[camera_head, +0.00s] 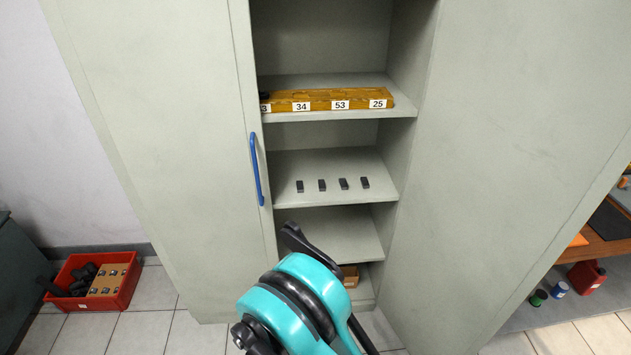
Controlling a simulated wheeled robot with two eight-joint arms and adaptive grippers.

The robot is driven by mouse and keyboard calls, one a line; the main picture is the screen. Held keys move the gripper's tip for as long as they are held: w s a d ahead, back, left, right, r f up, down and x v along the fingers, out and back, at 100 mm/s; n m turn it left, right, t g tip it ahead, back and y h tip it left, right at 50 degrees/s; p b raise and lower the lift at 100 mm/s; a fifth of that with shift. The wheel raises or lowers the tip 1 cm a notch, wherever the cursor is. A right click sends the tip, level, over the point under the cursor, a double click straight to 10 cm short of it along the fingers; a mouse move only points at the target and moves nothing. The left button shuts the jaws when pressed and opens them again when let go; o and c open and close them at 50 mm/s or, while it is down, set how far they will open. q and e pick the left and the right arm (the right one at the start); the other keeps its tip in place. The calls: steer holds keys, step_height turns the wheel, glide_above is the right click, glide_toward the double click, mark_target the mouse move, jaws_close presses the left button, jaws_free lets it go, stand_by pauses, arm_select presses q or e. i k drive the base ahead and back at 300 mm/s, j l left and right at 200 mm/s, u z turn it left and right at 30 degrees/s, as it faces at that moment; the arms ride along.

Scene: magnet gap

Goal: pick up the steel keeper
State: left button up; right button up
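Several small dark upright blocks stand in a row on the cabinet's middle shelf (330,163): the leftmost block (299,186), the second block (322,185), the third block (343,184) and the rightmost block (365,183). They look alike, and I cannot tell whether one is the steel keeper. One of my arms, teal and black, rises from the bottom middle in front of the lower shelves. I cannot make out a pair of fingertips on it, nor tell which arm it is. Nothing is seen touching the blocks.
A wooden rack (325,99) with number labels lies on the upper shelf, a dark piece at its left end. The cabinet door (160,130) has a blue handle (256,168). A red bin (118,297) holds dark items. A brown box (350,277) sits low inside. Cans stand lower right.

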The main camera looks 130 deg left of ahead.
mark_target(365, 183)
steer(key=u, duration=4)
